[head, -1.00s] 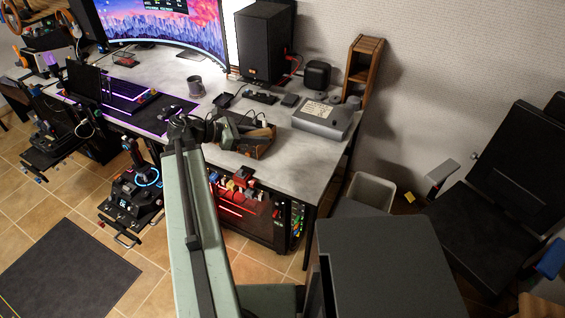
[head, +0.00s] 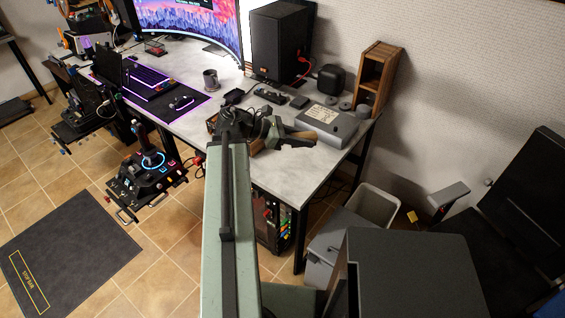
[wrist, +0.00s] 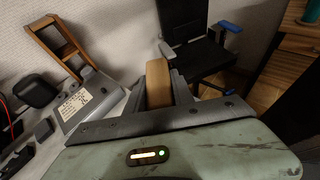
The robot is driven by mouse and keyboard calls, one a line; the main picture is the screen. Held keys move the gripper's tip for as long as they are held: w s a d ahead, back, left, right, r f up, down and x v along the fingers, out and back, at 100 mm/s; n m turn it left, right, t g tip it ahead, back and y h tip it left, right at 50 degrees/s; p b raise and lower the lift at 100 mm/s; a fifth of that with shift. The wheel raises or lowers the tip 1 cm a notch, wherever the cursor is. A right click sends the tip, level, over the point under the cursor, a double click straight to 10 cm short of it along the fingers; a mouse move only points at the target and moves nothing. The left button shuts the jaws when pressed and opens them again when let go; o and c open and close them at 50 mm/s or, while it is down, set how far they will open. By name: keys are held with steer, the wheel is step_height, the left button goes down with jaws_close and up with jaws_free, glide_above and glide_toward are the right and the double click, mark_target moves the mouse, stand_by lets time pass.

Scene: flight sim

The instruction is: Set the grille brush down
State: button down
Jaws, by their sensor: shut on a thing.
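My gripper (head: 278,135) is over the right part of the grey desk (head: 230,165), near its front edge. It is shut on the grille brush (wrist: 158,84); only a light-brown wooden part shows between the two dark fingers in the wrist view. In the head view a bit of brown wood (head: 262,144) shows by the fingers. My arm and wrist hide much of it, and its bristles are not visible. I cannot tell whether the brush touches the desk top.
A grey box with a label (head: 329,122) lies just beyond my gripper. A wooden rack (head: 378,75), black speaker (head: 278,45) and mug (head: 210,79) stand farther back. A bin (head: 373,205) and black chair (head: 515,220) are at the right.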

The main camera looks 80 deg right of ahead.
steer(key=w+d+f+n+t+h+b, duration=0.1)
steer(key=w+d+f+n+h+b, duration=0.15)
steer(key=w+d+f+b, duration=0.45)
steer(key=n+t+h+b, duration=0.1)
steer(key=n+h+b, duration=0.15)
steer(key=b, duration=0.25)
glide_above(280, 160)
step_height(280, 160, down, 6)
steer(key=shift+m, duration=0.3)
step_height(280, 160, down, 10)
steer(key=b, duration=1)
steer(key=shift+f, duration=0.1)
steer(key=shift+r, duration=0.25)
steer(key=shift+f, duration=0.2)
steer(key=c, duration=1.1)
jaws_free()
